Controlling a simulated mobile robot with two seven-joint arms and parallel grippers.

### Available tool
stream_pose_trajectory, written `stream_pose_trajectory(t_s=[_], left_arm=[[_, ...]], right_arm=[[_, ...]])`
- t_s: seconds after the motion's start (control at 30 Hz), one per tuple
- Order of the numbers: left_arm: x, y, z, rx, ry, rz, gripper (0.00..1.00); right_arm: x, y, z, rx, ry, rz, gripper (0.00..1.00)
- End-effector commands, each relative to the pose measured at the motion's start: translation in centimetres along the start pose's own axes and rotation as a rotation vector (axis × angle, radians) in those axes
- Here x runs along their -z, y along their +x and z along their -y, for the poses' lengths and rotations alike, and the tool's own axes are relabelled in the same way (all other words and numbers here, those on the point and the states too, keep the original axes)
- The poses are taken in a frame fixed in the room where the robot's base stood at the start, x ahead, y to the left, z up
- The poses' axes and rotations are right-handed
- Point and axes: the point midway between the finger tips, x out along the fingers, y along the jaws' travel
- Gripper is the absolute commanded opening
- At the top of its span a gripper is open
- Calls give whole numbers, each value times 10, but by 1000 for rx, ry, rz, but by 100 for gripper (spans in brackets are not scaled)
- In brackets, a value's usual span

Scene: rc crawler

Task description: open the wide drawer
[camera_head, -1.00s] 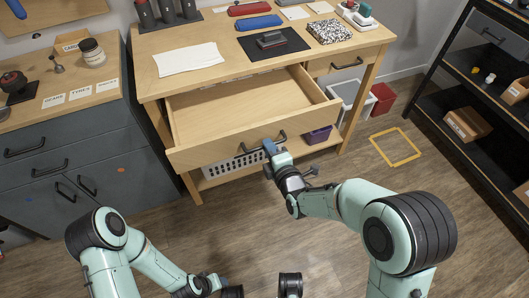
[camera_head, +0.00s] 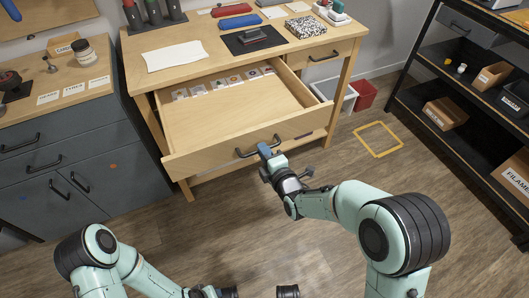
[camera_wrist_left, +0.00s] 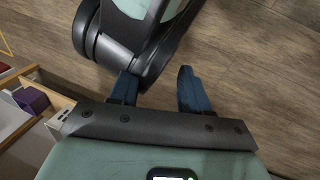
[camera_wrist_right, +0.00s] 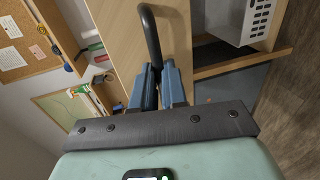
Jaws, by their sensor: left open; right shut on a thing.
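The wide drawer (camera_head: 205,161) of the wooden desk is pulled far out, and its pale bottom shows. A row of small items on light cards (camera_head: 222,83) lies at its back. My right gripper (camera_head: 265,150) is shut on the dark bar handle (camera_head: 245,153) on the drawer front. In the right wrist view, the handle (camera_wrist_right: 150,32) runs between the blue fingers (camera_wrist_right: 157,84). My left gripper (camera_wrist_left: 157,90) is open and empty above the floor. One of my own arm links shows close to its fingers in the left wrist view.
A narrow drawer (camera_head: 340,50) beside the wide one is shut. A grey cabinet (camera_head: 70,160) stands left, and a black shelf (camera_head: 420,70) right. A red bin (camera_head: 366,94) stands beside the desk. The floor (camera_head: 330,160) in front is clear around a yellow square outline (camera_head: 378,153).

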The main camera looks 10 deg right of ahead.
Motion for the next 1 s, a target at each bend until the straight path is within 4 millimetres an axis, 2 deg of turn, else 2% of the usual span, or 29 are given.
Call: stream_pose_trajectory(t_s=[0.17, 0.2, 0.23, 0.27, 0.6, 1.0], left_arm=[[0, 0, 0, 0, 0, 0, 47], [0, 0, 0, 0, 0, 0, 47], [0, 0, 0, 0, 0, 0, 47], [0, 0, 0, 0, 0, 0, 47], [-1, -1, 0, 0, 0, 3, 47], [-18, -14, -5, -3, 5, 52, 47]], right_arm=[[0, 0, 0, 0, -1, 0, 0], [0, 0, 0, 0, -1, 0, 25], [0, 0, 0, 0, -1, 0, 35], [0, 0, 0, 1, -1, 0, 37], [0, -5, 0, 0, 0, 0, 37], [-1, -65, -1, 0, 0, 1, 37]])
